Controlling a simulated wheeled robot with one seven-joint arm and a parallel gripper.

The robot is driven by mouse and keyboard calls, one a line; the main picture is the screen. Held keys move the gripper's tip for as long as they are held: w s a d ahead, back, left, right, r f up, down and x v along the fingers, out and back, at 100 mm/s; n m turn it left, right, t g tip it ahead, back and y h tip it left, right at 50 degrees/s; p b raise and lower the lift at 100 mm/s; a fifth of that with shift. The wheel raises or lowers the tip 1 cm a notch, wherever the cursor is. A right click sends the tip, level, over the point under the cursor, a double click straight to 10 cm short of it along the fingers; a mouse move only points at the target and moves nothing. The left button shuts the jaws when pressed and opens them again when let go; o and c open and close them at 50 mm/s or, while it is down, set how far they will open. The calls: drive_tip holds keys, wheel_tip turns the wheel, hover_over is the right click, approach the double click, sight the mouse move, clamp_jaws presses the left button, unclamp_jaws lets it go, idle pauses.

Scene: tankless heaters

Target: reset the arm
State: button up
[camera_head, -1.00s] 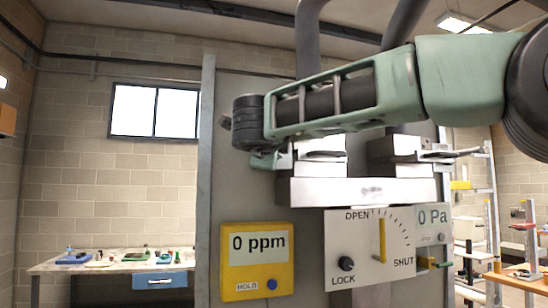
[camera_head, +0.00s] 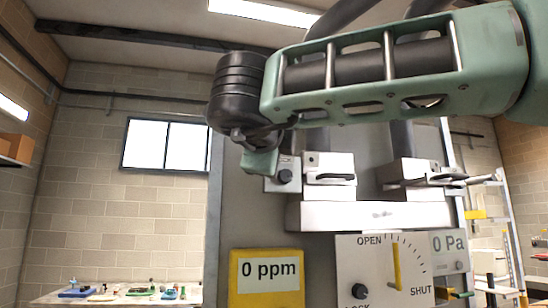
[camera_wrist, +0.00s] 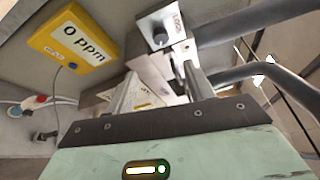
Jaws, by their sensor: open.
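My arm reaches across the upper part of the head view as a green link ending in a dark joint. A small green part of my gripper (camera_head: 262,160) shows below that joint, in front of the heater panel (camera_head: 240,205). In the wrist view, the dark plate and green body of my gripper (camera_wrist: 160,125) fill the bottom. It is open, and I see nothing held. Its fingertips are hard to make out against the metal fittings behind.
A yellow meter (camera_head: 267,277) reads 0 ppm; it also shows in the wrist view (camera_wrist: 72,42). Right of it are a dial plate (camera_head: 385,270) marked OPEN and SHUT and a 0 Pa gauge (camera_head: 450,250). Metal fittings (camera_head: 330,178) and pipes are close to the arm. A worktable (camera_head: 125,298) stands lower left.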

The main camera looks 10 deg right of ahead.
idle(0.3)
drive_tip(key=a+f+n+t+y, duration=0.1)
drive_tip(key=a+f+n+y, duration=1.1)
drive_tip(key=n, duration=0.4)
drive_tip(key=s+a+f+n+g+y, duration=0.2)
drive_tip(key=s+f+n+g, duration=0.15)
drive_tip(key=f, duration=0.45)
drive_tip(key=s+a+f+n+g+y, duration=0.1)
drive_tip(key=s+a+f+n+g, duration=0.15)
drive_tip(key=f+n+g, duration=0.35)
drive_tip(key=s+d+f+n+g+h, duration=0.3)
drive_tip(key=s+d+f, duration=0.6)
drive_tip(key=f, duration=0.3)
drive_tip(key=s+d+f+n+g+h, duration=0.4)
drive_tip(key=s+d+f, duration=0.4)
drive_tip(key=s+f, duration=0.3)
drive_tip(key=shift+s+d+f+g+h, duration=0.15)
drive_tip(key=shift+d+f+g+h, duration=0.2)
drive_tip(key=shift+f, duration=0.3)
